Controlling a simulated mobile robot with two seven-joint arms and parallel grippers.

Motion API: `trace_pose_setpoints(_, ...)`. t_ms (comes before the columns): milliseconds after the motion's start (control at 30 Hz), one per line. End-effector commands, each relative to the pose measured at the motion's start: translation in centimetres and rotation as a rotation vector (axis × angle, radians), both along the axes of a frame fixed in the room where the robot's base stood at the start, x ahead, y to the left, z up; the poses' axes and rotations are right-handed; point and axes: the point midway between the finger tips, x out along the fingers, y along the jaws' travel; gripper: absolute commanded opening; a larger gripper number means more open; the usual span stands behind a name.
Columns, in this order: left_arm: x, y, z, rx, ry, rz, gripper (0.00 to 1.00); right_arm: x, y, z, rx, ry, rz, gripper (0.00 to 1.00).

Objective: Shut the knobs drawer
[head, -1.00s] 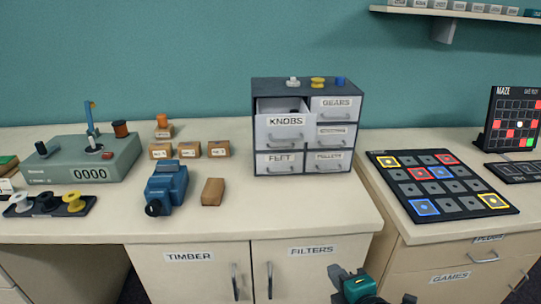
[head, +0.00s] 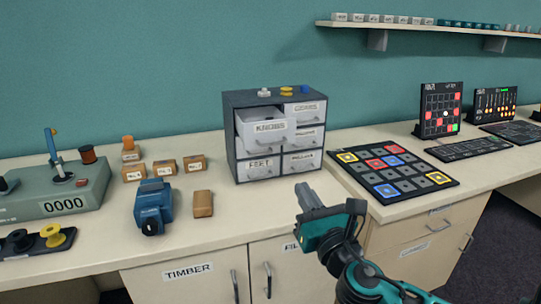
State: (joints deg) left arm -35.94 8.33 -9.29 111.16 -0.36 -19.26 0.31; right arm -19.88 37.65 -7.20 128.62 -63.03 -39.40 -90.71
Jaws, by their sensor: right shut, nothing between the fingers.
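The knobs drawer (head: 266,129), white with a KNOBS label and a handle, is the top left drawer of a small dark grey cabinet (head: 229,135) on the counter. It sticks out of the cabinet, and its inside shows a little at the top. The other drawers, such as the FEET-side one below it, look flush. My right gripper (head: 305,193) is shut and empty, in front of the cabinet and to the right of the knobs drawer, apart from it. My left gripper is not in view.
Knobs sit on the cabinet top. A dark board with coloured tiles (head: 391,174) lies right of the cabinet. A blue device (head: 153,207), a brown block (head: 203,204) and small boxes lie to the left. The counter (head: 237,215) before the cabinet is mostly clear.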

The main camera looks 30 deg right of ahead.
Motion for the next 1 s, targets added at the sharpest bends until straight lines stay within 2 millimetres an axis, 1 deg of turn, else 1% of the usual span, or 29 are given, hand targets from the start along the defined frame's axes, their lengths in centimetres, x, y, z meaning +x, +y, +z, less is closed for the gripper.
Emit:
trace_pose_setpoints(167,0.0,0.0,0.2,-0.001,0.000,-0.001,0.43,0.8,-0.2,0.5,-0.016,-0.006,-0.004,0.00)
trace_pose_setpoints(267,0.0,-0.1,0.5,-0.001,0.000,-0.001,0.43,2.0,-0.5,0.8,-0.015,-0.007,-0.003,0.00)
trace_pose_setpoints(800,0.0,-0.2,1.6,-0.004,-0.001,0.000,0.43,10.7,-2.4,2.3,-0.011,-0.005,-0.005,0.00)
trace_pose_setpoints(1000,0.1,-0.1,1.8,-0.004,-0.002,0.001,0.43,12.8,-2.8,2.5,-0.010,-0.004,-0.003,0.00)
